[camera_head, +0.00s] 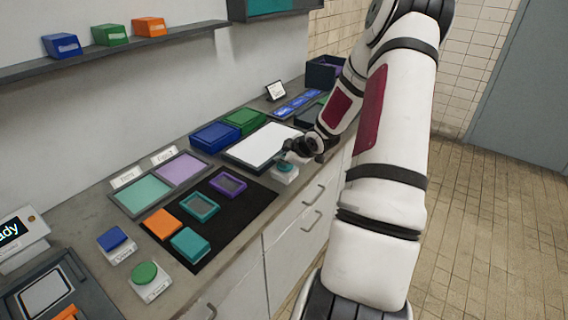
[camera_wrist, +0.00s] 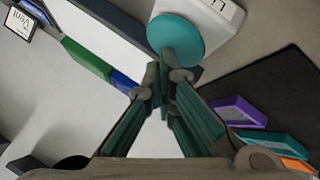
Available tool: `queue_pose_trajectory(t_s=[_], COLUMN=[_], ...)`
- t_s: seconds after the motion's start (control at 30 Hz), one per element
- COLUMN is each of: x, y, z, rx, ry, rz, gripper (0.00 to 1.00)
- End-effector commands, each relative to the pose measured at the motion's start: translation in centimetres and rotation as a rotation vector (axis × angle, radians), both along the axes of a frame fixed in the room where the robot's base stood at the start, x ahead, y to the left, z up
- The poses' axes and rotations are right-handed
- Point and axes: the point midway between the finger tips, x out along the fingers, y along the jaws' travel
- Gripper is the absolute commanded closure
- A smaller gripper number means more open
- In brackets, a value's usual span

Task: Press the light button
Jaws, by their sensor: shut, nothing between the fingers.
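A round teal button (camera_wrist: 178,34) on a white base (camera_wrist: 215,14) lies at my fingertips in the wrist view. The base's label is cut off at the frame edge; only what looks like an "L" start shows. In the head view the same teal button (camera_head: 286,167) sits on its white base on the counter, partly under my gripper (camera_head: 284,156). My gripper is shut and empty, also in the wrist view (camera_wrist: 165,72). Its tips overlap the button's near edge there; I cannot tell whether they touch it.
A white panel in a dark frame (camera_head: 262,147) lies beside the button. A black mat (camera_head: 228,211) holds teal, purple and orange pieces. A blue button (camera_head: 111,237) and a green button (camera_head: 145,272) stand at the front left. Blue (camera_head: 214,136) and green bins (camera_head: 245,120) stand behind.

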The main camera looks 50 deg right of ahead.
Motion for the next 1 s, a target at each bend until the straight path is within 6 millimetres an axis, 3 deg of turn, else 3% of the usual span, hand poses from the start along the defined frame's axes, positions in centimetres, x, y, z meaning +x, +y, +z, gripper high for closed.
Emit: queue_pose_trajectory(t_s=[1.0], x=[0.0], y=[0.0], z=[1.4], rx=[0.001], ry=[0.001], rz=[0.001], gripper=[1.00])
